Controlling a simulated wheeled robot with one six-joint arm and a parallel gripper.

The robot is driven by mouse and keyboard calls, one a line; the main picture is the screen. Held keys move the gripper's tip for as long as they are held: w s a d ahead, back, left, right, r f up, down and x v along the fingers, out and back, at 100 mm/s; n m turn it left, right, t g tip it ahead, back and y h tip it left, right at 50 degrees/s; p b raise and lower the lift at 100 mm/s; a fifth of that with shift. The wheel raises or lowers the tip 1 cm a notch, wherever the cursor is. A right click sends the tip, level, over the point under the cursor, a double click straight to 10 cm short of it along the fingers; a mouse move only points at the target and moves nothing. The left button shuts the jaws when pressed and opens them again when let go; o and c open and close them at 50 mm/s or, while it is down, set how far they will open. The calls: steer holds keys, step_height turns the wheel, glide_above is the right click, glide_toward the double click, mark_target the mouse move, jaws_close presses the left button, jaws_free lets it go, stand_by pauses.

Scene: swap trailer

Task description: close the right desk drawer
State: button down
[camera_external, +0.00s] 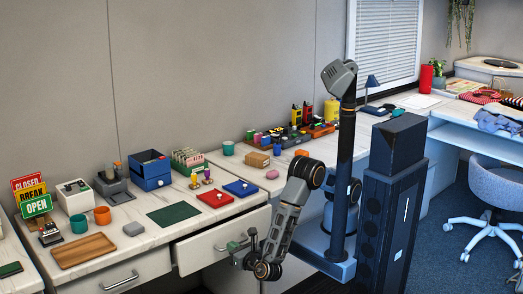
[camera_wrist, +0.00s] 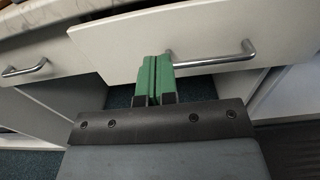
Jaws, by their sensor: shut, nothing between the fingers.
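The right desk drawer has a white front (camera_external: 212,243) and stands out from the desk, partly open. In the wrist view its front (camera_wrist: 120,42) spans the top, with a metal bar handle (camera_wrist: 215,60). My gripper (camera_external: 236,246) is low in front of this drawer, at the handle in the external view. In the wrist view the gripper's green fingers (camera_wrist: 155,62) are shut together and empty, just left of the handle's left end. Whether they touch the drawer front or the handle I cannot tell. My wrist hides part of the front in the external view.
A left drawer with a bar handle (camera_external: 121,281) sits beside it, farther back in the wrist view (camera_wrist: 25,69). The desk top (camera_external: 140,233) holds a wooden tray (camera_external: 83,250), green mat (camera_external: 173,213), red tray (camera_external: 215,198) and blue tray (camera_external: 241,188). Floor shows below the drawers.

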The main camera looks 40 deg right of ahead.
steer(key=s, duration=0.6)
steer(key=n+b, duration=0.3)
steer(key=n, duration=1.5)
glide_toward(214, 234)
steer(key=w, duration=0.7)
steer(key=shift+w+f, duration=0.15)
steer(key=shift+w, duration=0.15)
steer(key=shift+p, duration=0.3)
steer(key=w+p, duration=0.3)
steer(key=w, duration=0.3)
steer(key=shift+w, duration=0.2)
